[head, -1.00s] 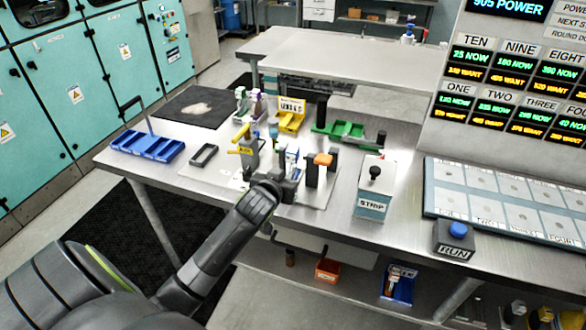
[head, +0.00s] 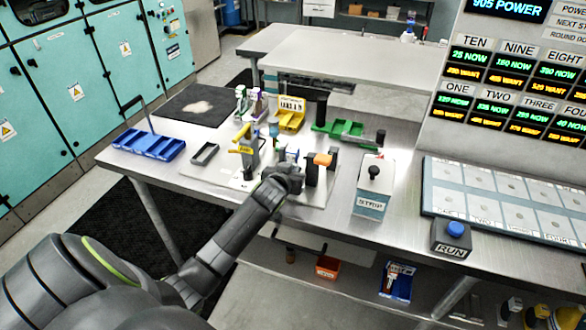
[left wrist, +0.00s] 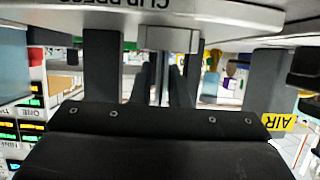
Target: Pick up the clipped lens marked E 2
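I cannot make out a lens marked E 2 in either view. My left gripper (left wrist: 162,80) reaches in at a press labelled CLIP PRESS (left wrist: 120,5), whose lettering is upside down in the left wrist view. Its two dark fingers point at a grey block (left wrist: 168,38), close together with a narrow pale gap between them. Whether anything is held there I cannot tell. In the head view my own wrist hides the fingertips, beside a dark fixture with an orange top (head: 323,159). My right gripper is not in view.
A yellow-handled stand (head: 245,150) is left of my wrist, and a STRIP box (head: 374,190) is right of it. A blue tray (head: 148,145), a dark rectangular frame (head: 205,153), a yellow holder (head: 291,113) and a green tray (head: 345,129) also occupy the steel table.

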